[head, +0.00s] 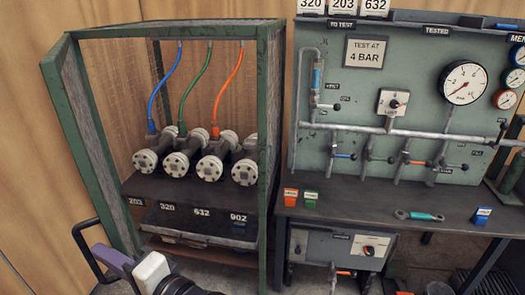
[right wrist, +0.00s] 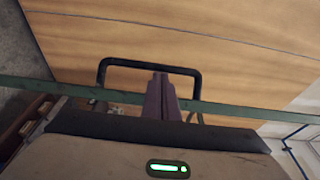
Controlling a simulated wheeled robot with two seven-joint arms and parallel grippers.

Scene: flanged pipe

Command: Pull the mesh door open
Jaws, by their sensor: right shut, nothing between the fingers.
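The mesh door (head: 78,110) has a green frame and stands swung open at the left of the cage, leaving the front clear. Its black U-shaped handle (head: 84,246) sticks out to the left, low on the door. The handle (right wrist: 150,63) also shows in the right wrist view, beyond the green door frame (right wrist: 245,109). My right gripper (head: 106,254) is beside the handle, low in the head view. In the right wrist view its shut, empty purple fingers (right wrist: 160,78) reach across the frame within the handle's outline; contact is unclear. My left gripper is out of view.
Inside the cage (head: 268,130) are several flanged pipes (head: 209,168) with blue, green and orange hoses, above a dark numbered drawer (head: 200,224). A test bench (head: 400,215) with gauges and valves stands to the right. A wooden wall (head: 25,160) lies left of the door.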

